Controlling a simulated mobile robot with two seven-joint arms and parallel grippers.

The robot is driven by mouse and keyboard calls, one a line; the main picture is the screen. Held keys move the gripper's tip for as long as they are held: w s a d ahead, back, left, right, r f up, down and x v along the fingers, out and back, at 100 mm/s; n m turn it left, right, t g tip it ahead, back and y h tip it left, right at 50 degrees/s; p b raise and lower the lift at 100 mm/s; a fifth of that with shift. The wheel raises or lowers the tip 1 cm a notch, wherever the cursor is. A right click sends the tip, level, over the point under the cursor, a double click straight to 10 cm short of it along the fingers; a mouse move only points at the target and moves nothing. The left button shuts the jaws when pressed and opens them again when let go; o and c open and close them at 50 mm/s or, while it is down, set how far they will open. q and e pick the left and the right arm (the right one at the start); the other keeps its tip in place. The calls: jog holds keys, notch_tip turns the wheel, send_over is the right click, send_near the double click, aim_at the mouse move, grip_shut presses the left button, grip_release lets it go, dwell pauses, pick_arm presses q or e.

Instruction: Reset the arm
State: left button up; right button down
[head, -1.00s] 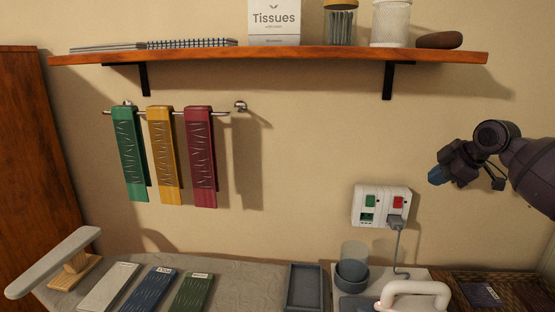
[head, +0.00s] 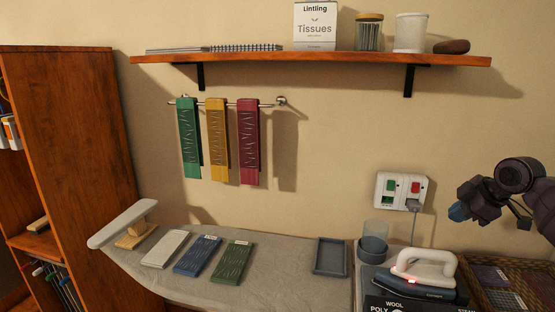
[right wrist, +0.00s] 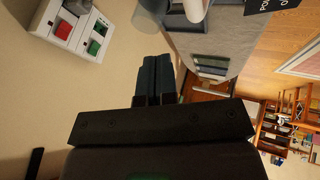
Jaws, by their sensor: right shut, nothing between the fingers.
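My right gripper (head: 457,212) is at the right of the head view, raised in front of the wall and above the iron's corner of the table. In the right wrist view its two dark fingers (right wrist: 154,80) lie side by side, shut with nothing between them. It touches nothing that I can see. My left gripper is not in view.
A white iron (head: 425,270) stands on a dark box at the lower right, beside a woven basket (head: 505,285). A socket with green and red switches (head: 398,190) is on the wall. A shelf (head: 320,59) and hanging cloths (head: 217,140) are above the covered table (head: 290,245).

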jog(key=shift+m+g, duration=0.5)
jog(key=shift+g, duration=0.3)
jog(key=s+a+f, duration=0.2)
jog(key=f, duration=0.3)
jog(key=s+a+f, duration=0.3)
jog(key=f, duration=0.2)
jog(key=s+a+f, duration=0.2)
jog(key=s+f, duration=0.1)
jog(key=f, duration=0.2)
jog(key=shift+a, duration=0.3)
jog(key=s+a+f+m, duration=0.2)
jog(key=s+a+f, duration=0.4)
jog(key=s+f, duration=0.4)
jog(key=s+a+m+h, duration=0.1)
jog(key=s+m+h, duration=0.3)
jog(key=s+m, duration=1.3)
notch_tip(320, 180, down, 10)
jog(key=w+n+t, duration=0.1)
jog(key=n+t, duration=0.6)
jog(key=shift+w+a+r+y, duration=0.2)
jog(key=shift+w+a+y, duration=0.05)
jog(key=shift+y, duration=0.15)
